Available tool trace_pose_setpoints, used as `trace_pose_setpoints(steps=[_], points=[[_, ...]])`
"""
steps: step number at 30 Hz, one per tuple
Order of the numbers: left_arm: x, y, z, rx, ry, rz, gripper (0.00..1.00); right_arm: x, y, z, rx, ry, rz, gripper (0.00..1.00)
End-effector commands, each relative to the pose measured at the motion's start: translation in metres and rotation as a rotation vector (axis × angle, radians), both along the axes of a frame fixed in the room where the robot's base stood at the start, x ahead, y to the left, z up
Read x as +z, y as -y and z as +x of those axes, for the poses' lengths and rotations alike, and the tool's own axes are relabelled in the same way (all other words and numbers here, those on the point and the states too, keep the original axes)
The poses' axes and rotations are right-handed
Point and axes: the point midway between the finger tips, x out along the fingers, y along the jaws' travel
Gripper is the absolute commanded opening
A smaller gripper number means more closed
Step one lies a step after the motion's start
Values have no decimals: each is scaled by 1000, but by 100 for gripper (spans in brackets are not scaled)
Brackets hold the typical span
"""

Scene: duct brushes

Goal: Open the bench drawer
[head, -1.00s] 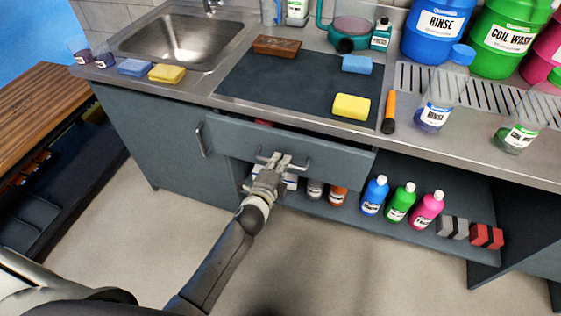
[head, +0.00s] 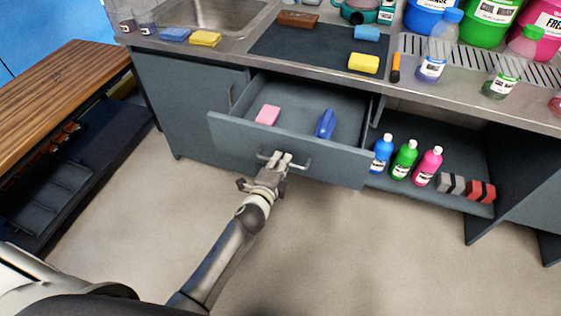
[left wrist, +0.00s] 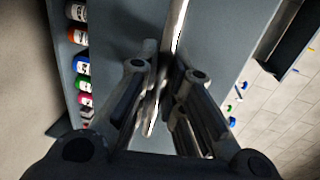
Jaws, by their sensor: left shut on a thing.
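The bench drawer (head: 230,137) is pulled well out from under the bench top, and its inside shows in the head view. A pink block (head: 268,115) and a blue object (head: 325,124) lie in it. The drawer has a metal bar handle (head: 304,165) on its front. My left gripper (head: 282,160) is shut on this handle near its middle. In the left wrist view the fingers (left wrist: 160,100) close around the handle bar (left wrist: 180,25). My right gripper is in neither view.
The bench top holds a sink (head: 215,12), a dark mat (head: 300,48) and sponges. Below right, an open shelf holds blue, green and pink bottles (head: 404,160) and blocks (head: 480,191). A wooden bench (head: 60,88) stands at left. The floor in front is clear.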

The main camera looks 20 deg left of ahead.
Motion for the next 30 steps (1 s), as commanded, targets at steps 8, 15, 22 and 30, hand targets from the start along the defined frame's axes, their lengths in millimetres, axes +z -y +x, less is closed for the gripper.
trace_pose_setpoints(steps=[8, 15, 22, 30], points=[[2, -1, 1, 1, 4, 0, 0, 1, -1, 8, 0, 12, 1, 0], [2, -1, 1, 1, 3, 0, 24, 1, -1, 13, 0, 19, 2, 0], [2, 0, 1, 1, 3, 0, 32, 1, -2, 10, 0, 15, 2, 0], [3, -1, -7, 0, 3, 1, 32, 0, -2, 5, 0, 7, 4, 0]])
